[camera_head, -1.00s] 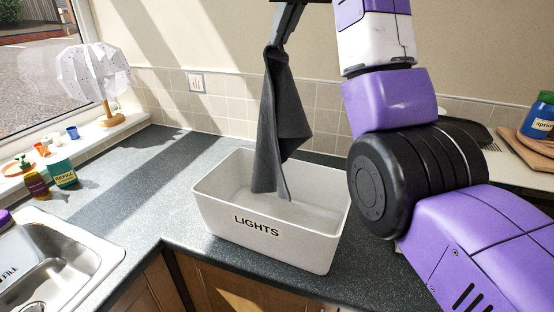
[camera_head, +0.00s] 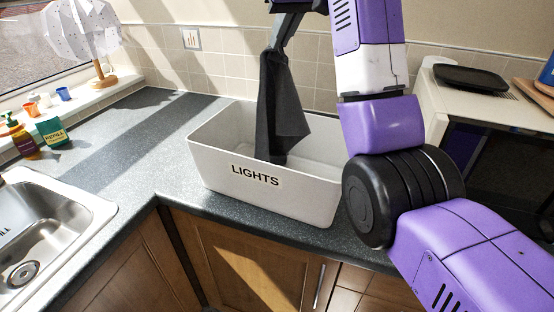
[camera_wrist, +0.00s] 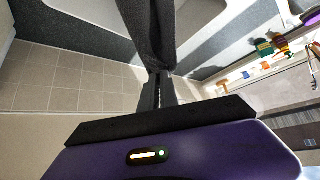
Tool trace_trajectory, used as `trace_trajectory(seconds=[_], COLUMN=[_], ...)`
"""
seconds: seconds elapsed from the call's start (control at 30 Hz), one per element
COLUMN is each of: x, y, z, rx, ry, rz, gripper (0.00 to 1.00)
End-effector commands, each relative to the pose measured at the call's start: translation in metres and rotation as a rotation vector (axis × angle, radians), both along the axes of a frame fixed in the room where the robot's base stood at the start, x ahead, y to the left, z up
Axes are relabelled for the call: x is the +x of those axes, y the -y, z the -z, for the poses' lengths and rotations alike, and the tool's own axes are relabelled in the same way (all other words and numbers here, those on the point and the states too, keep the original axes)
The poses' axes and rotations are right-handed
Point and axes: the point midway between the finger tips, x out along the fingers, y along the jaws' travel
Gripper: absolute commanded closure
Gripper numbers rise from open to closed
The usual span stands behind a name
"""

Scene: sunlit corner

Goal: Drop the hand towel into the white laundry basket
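The dark grey hand towel (camera_head: 279,105) hangs from my gripper (camera_head: 277,45), which is shut on its top end. The towel's lower part hangs inside the white laundry basket (camera_head: 212,166), which is marked LIGHTS and stands on the counter. The towel's bottom end is partly behind the basket's front wall, so I cannot tell whether it touches the floor of the basket. In the wrist view the towel (camera_wrist: 147,35) runs away from the closed fingers (camera_wrist: 157,88).
The sink (camera_head: 60,222) is at the left. A lamp (camera_head: 101,70) stands on the sill. A microwave (camera_head: 440,105) with a black tray (camera_head: 470,78) is at the right.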

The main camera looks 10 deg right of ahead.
Motion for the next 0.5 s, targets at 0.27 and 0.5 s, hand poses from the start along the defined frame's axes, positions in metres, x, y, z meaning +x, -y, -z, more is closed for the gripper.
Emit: trace_trajectory(seconds=[0.27,0.5], x=[0.0,0.0], y=[0.0,0.0], z=[0.042,0.074], rx=[0.0,0.0], ry=[-0.001,-0.001], rz=[0.0,0.0], gripper=[1.0,1.0])
